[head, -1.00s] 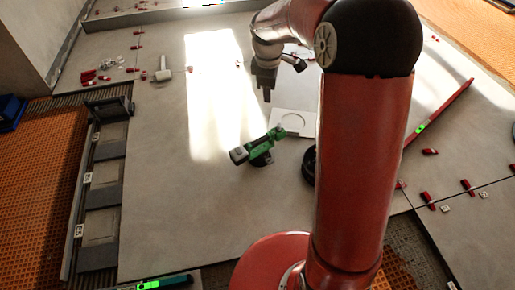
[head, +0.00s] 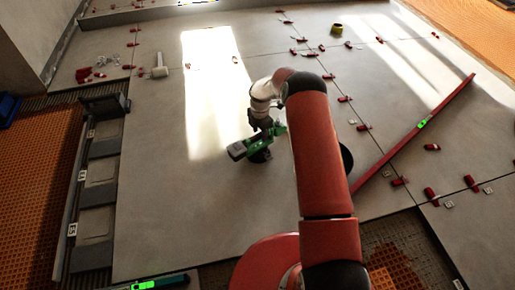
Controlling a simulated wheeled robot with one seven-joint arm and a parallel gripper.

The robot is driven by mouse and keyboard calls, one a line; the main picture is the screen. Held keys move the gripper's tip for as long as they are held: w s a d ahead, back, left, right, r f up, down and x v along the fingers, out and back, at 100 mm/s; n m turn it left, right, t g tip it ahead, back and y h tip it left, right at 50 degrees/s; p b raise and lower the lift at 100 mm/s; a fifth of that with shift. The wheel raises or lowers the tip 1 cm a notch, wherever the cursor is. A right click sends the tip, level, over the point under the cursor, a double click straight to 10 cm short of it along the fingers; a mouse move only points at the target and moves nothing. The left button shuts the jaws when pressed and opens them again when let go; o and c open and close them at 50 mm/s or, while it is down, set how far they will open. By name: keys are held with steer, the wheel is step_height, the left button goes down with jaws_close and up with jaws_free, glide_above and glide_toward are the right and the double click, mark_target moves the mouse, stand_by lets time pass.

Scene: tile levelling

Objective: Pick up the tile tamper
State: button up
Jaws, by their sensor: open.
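The tile tamper (head: 238,150), a green and dark grey tool with a round black base, stands on the grey tiled floor left of my red arm. My gripper (head: 268,128) is open and right above the tamper's green handle end, partly overlapping it in the picture. I cannot tell whether the fingers touch or straddle the handle. My arm hides part of the floor behind and to the right of the tamper.
A long red level (head: 440,107) lies at the right. A white mallet (head: 160,72) and red clips (head: 85,74) lie at the far left. A dark rack (head: 97,198) stands at the left. A yellow tape roll (head: 337,29) sits at the back. Tile around the tamper's left is clear.

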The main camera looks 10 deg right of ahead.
mark_target(258, 145)
steer(key=shift+a+f+b, duration=0.2)
steer(key=shift+f, duration=1.2)
steer(key=shift+a+f+b, duration=0.15)
steer(key=shift+a+f, duration=0.05)
steer(key=shift+f, duration=1.15)
steer(key=shift+f+b, duration=0.25)
steer(key=shift+b, duration=0.25)
steer(key=c, duration=0.7)
steer(key=shift+r, duration=0.1)
steer(key=shift+c, duration=0.2)
